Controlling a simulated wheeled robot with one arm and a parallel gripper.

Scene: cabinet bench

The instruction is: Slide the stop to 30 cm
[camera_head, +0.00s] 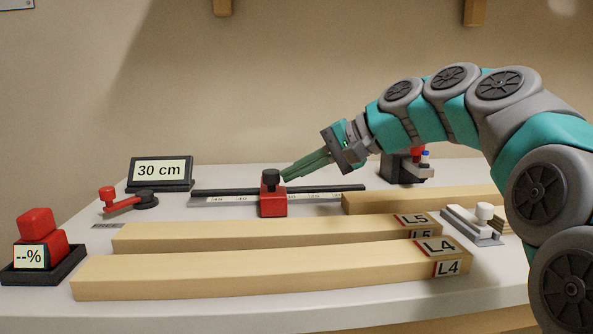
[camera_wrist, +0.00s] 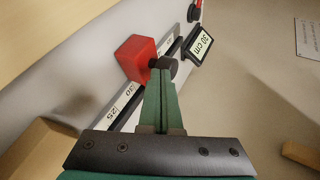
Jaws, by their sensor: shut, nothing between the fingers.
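The stop (camera_head: 272,203) is a red block with a black knob on top, sitting on the scale rail (camera_head: 335,192). In the head view it stands between the marks that look like 40 and 30; the mark under it is hidden. The red stop also shows in the wrist view (camera_wrist: 136,58), with the 30 and 25 marks on the near side of it. My gripper (camera_head: 286,175) is shut and empty, its fingertips right at the black knob's right side. In the wrist view the fingertips (camera_wrist: 161,73) overlap the knob; I cannot tell whether they touch.
A display (camera_head: 160,172) reads "30 cm". Wooden beams marked L5 (camera_head: 270,232) and L4 (camera_head: 260,275) lie in front of the rail.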

